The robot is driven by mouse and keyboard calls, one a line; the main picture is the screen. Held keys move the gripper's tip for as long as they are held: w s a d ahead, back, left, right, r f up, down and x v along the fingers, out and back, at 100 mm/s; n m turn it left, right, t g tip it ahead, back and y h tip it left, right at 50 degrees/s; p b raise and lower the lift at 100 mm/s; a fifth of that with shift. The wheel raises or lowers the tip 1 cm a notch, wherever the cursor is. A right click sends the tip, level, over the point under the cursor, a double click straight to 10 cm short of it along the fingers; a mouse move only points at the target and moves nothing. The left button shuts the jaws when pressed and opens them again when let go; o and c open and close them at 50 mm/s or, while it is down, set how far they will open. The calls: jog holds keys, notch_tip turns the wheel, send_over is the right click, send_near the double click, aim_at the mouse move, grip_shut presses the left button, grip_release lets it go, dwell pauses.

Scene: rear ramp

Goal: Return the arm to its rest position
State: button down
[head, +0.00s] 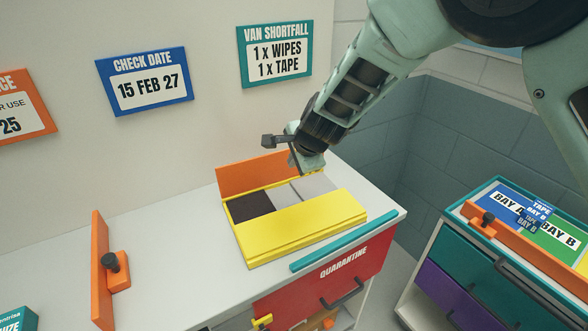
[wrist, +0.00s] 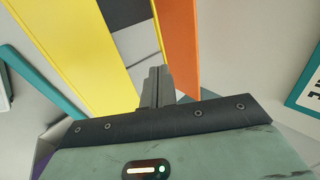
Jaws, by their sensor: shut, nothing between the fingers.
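My gripper (head: 297,167) is at the end of my pale green arm, which reaches in from the upper right in the head view. It is above the back right part of a yellow box (head: 303,222) on the white counter. In the wrist view the two dark fingers of my gripper (wrist: 158,72) are together with nothing between them. The box shows dark and grey compartments, and an orange panel (head: 250,172) stands along its back. I cannot tell whether the fingertips touch anything.
An orange fence with a black knob (head: 110,262) stands at the left of the counter (head: 170,240). A teal strip (head: 328,241) lies along the front edge above the red quarantine drawer (head: 350,277). A cabinet with bay cards (head: 530,215) stands at the right. The wall is behind.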

jog(key=s+d+r+n+g+b, duration=0.1)
jog(key=s+d+r+n+g, duration=0.15)
jog(key=s+n, duration=0.6)
jog(key=s+d+r+n+g+b, duration=0.2)
jog(key=s+d+n+g, duration=0.15)
jog(key=s, duration=1.05)
jog(key=s+d+n+h+b, duration=0.1)
jog(key=s+d+n+h, duration=0.2)
jog(key=s+d+n, duration=0.4)
jog(key=s+d+f, duration=0.1)
jog(key=s+d, duration=0.3)
jog(key=s, duration=0.3)
jog(key=shift+s+d+n, duration=0.35)
jog(key=shift+d+n, duration=0.05)
